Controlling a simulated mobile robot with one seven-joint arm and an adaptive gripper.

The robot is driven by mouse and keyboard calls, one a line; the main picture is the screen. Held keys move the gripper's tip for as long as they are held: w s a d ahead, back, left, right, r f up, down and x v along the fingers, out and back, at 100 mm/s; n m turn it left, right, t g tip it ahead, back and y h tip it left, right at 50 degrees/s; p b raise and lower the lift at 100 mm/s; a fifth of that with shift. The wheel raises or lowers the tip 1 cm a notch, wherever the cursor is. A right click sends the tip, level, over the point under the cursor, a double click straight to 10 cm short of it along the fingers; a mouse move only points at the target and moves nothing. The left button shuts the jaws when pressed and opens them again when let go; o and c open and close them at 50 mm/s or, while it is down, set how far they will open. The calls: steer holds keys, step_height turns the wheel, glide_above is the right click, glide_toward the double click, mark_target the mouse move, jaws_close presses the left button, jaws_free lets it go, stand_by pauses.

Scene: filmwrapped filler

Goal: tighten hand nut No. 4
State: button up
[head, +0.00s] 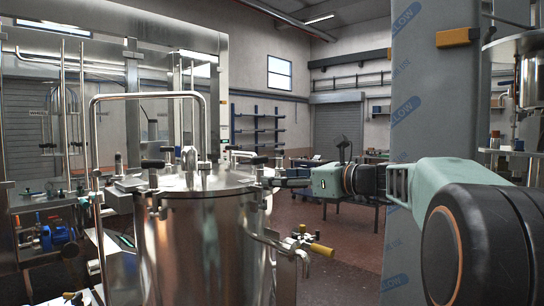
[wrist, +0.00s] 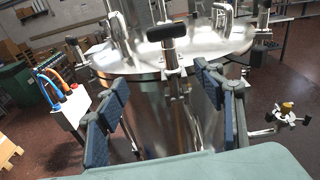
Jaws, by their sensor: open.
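A steel tank (head: 205,250) with a round lid (head: 190,181) stands in front of me; the tank also shows in the wrist view (wrist: 145,115). Several hand nuts with black cross-handles sit around the lid rim. No numbers are readable, so I cannot tell which is No. 4. One hand nut (wrist: 167,32) is at the near rim in the wrist view, on an upright bolt with a clamp. My gripper (wrist: 162,78) is open, its dark padded fingers on either side of that bolt, below the handle. In the head view my gripper (head: 287,178) is at the lid's right edge.
A bent steel pipe (head: 148,97) rises over the tank. A film-wrapped column (head: 430,100) stands behind my arm. Open red floor (head: 340,240) lies right of the tank.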

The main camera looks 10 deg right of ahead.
mark_target(262, 161)
steer(key=shift+m+t, duration=0.5)
steer(key=w+a+r+p, duration=0.1)
steer(key=w, duration=0.2)
steer(key=w+a+r+p, duration=0.1)
steer(key=w+a, duration=0.1)
steer(key=w, duration=0.1)
steer(key=w+a+r+p, duration=0.1)
steer(key=w, duration=0.2)
steer(key=shift+a+r, duration=0.15)
steer(key=shift+a, duration=0.05)
steer(key=shift+c, duration=0.2)
steer(key=c, duration=1.1)
steer(key=shift+c, duration=0.3)
steer(key=shift+b, duration=0.4)
